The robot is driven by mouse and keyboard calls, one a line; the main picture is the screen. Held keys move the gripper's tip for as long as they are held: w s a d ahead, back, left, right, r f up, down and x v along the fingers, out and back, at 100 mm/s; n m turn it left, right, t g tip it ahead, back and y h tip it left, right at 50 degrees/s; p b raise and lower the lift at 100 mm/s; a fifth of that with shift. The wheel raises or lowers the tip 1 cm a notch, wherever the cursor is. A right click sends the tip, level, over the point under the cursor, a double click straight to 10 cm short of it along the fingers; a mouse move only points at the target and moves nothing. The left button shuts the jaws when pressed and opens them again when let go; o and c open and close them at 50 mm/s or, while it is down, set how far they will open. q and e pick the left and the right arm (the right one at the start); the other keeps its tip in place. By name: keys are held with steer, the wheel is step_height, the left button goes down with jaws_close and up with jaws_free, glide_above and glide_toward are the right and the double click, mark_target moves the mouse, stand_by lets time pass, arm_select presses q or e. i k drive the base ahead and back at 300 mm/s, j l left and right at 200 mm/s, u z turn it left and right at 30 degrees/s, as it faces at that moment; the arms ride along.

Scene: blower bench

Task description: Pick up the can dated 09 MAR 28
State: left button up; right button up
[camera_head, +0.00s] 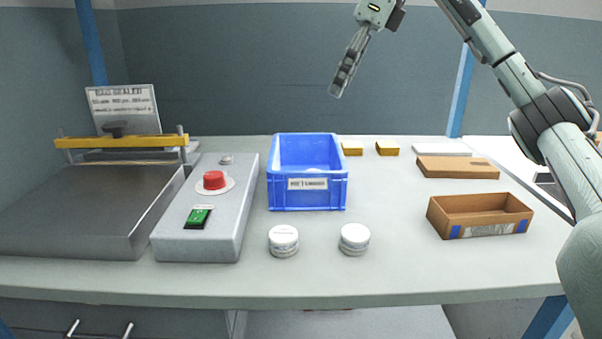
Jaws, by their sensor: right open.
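Two low white round cans stand on the front part of the bench. One can (284,241) is left of the other can (354,239), and a gap separates them. Any dates on their lids are too small to read. My right gripper (342,85) hangs in the air high above the back of the bench, well clear of both cans. It is open and seen side-on, so its fingers overlap. My left gripper is not in view.
A blue crate (307,196) with something white inside stands behind the cans. A grey box with a red button (214,180) and a sealer (122,142) are at left. An open cardboard tray (479,216) is at right. Bench between cans and tray is clear.

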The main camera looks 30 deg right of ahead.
mark_target(283, 240)
steer(key=k, duration=1.5)
